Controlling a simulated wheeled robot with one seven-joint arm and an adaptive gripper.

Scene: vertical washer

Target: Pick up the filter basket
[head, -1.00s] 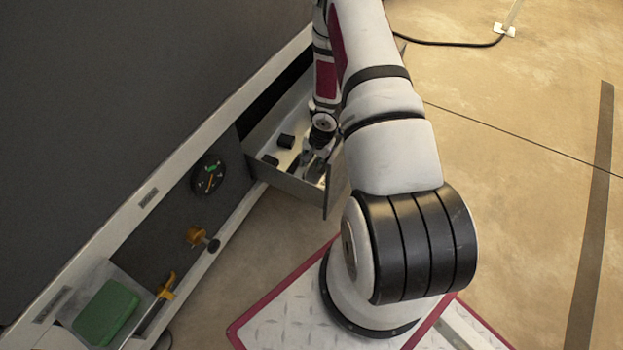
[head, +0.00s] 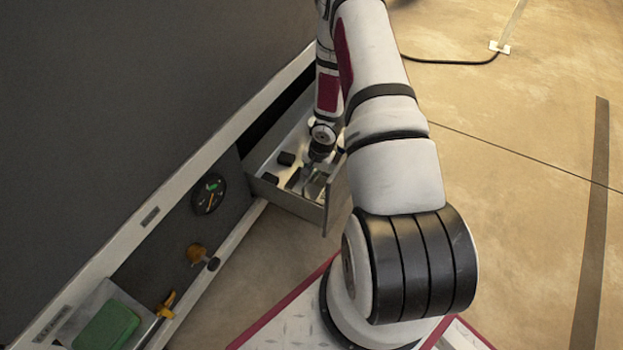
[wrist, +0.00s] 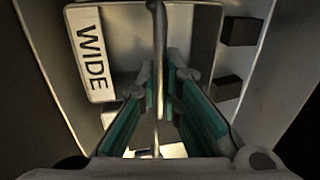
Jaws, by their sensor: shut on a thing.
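My gripper (wrist: 164,98) has teal pads and is shut on a thin upright metal bar (wrist: 158,35), which looks like the handle of the filter basket. A pale plate (wrist: 128,40) with a white label reading "WIDE" (wrist: 90,52) lies beyond the fingers; I cannot tell whether it is part of the basket. In the head view my gripper (head: 309,174) is small and reaches down inside an open drawer (head: 292,202). The basket's outline and base are mostly hidden by the fingers and are too small to make out there.
Dark blocks (wrist: 240,31) sit in the drawer beside the gripper. Drawer walls rise close on both sides. The washer's dark side carries a gauge (head: 208,194) and an orange knob (head: 197,254). A green block (head: 106,326) lies at lower left. Open floor lies to the right.

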